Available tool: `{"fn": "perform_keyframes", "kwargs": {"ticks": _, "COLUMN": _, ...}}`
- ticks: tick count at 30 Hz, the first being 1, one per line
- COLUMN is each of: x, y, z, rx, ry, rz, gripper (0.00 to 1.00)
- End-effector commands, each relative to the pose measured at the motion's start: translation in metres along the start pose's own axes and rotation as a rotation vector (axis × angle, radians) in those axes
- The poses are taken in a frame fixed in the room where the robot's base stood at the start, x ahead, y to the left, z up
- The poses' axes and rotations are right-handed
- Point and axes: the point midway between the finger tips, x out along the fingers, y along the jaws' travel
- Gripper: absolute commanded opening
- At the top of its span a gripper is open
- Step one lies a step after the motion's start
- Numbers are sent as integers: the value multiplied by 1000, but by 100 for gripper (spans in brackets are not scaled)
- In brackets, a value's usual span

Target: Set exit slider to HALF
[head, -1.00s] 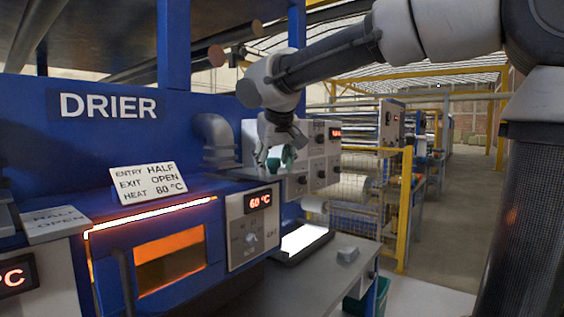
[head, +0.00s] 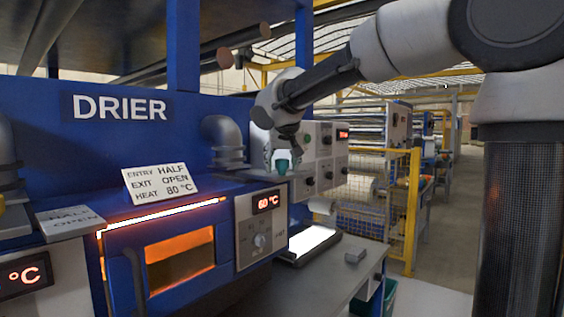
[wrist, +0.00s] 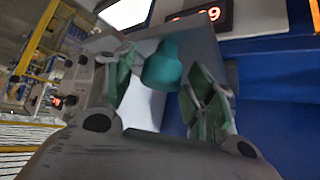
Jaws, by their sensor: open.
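My gripper (head: 283,158) is open above the drier's right end in the head view. In the wrist view my gripper (wrist: 168,95) has its green-padded fingers spread, with a teal knob (wrist: 163,68) between and slightly beyond them. Gaps show on both sides of the knob. The teal knob (head: 282,167) also shows in the head view, just below the fingers, on top of the drier's right end. I take it for the exit slider's handle; its scale marks cannot be made out.
A card (head: 160,183) on the drier reads ENTRY HALF, EXIT OPEN, HEAT 80 °C. The heat panel (head: 262,227) displays 60 °C. A plate (head: 70,222) at left reads HALF, OPEN. A grey elbow pipe (head: 225,140) and a panel with knobs (head: 322,155) flank my gripper.

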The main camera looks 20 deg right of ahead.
Motion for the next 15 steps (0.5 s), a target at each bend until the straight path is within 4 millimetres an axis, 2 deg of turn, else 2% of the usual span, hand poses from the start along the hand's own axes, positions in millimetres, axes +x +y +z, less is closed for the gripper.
{"fn": "perform_keyframes", "kwargs": {"ticks": 5, "x": 0, "y": 0, "z": 0, "rx": 0, "ry": 0, "rz": 0, "gripper": 54}}
{"fn": "perform_keyframes", "kwargs": {"ticks": 14, "x": 0, "y": 0, "z": 0, "rx": 0, "ry": 0, "rz": 0, "gripper": 2}}
{"fn": "perform_keyframes", "kwargs": {"ticks": 15, "x": 0, "y": 0, "z": 0, "rx": 0, "ry": 0, "rz": 0, "gripper": 0}}
